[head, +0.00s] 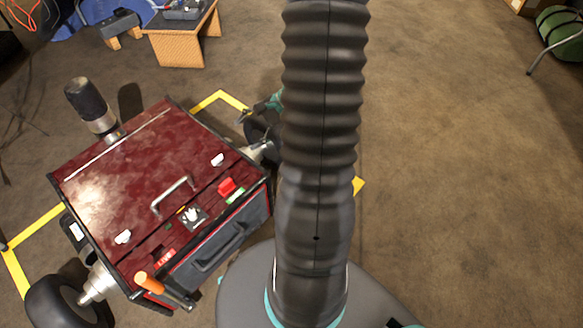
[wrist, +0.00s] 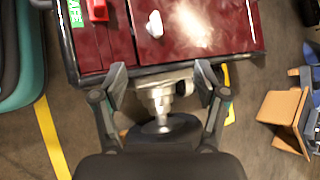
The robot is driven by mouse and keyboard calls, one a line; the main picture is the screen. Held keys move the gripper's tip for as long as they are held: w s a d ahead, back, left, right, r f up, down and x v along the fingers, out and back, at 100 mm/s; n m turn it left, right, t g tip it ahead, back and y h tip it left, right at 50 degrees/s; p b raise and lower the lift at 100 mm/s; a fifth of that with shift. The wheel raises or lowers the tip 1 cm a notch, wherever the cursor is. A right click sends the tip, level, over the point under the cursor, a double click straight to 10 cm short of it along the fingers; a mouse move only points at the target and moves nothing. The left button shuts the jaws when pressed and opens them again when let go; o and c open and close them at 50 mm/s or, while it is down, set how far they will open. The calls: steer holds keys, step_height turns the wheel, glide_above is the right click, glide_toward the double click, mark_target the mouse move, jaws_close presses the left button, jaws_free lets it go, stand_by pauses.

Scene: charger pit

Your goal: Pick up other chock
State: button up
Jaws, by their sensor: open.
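My gripper (wrist: 162,77) is open and empty, its two fingers spread either side of a metal axle at the red cart's edge. A dark wheel (wrist: 165,130) lies below, between the fingers and partly hidden by my gripper's body. A small brownish patch shows beside the wheel behind the left finger; I cannot tell whether it is a chock. No chock is clearly visible in either view. In the head view, part of my gripper (head: 262,106) shows by the wheel on the cart's far right corner, largely hidden behind my arm.
The red cart (head: 105,165) has a raised handle, a red switch and an orange-handled part. Another wheel (head: 55,304) is at lower left. Yellow tape (head: 31,225) marks the floor. A wooden bench (head: 175,48) stands behind. The brown floor at right is mostly clear.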

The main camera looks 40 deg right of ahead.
steer(key=s+d+f+m+t+h+b, duration=0.1)
steer(key=d+f+m+t, duration=0.25)
steer(key=d+f, duration=0.35)
steer(key=s+d+f+m+t, duration=0.2)
steer(key=d+f+m, duration=0.3)
steer(key=f, duration=0.4)
steer(key=s+d+f+m+t+h, duration=0.1)
steer(key=s+d+f+m+h, duration=0.1)
steer(key=f, duration=0.3)
steer(key=s+d+f+m+h+b, duration=0.1)
steer(key=s+d+f+m+h, duration=0.1)
steer(key=f, duration=0.4)
steer(key=s+d+f+m+t+h, duration=0.1)
steer(key=s+d+f+m+h, duration=0.1)
steer(key=s+d+f+m, duration=0.2)
steer(key=shift+s+f+m+t+b, duration=0.2)
steer(key=shift+s+f+m, duration=0.15)
steer(key=shift+f, duration=0.25)
steer(key=shift+s+f+m+t+b, duration=0.1)
steer(key=shift+s+f+m+t, duration=0.15)
steer(key=shift+f, duration=0.3)
steer(key=shift+w+f, duration=0.1)
steer(key=shift+f, duration=0.15)
steer(key=x, duration=0.7)
steer(key=shift+b, duration=0.35)
steer(key=shift+b+x, duration=0.3)
steer(key=shift+x, duration=2.9)
steer(key=shift+d+r, duration=0.1)
steer(key=shift+d, duration=0.1)
steer(key=c, duration=1.3)
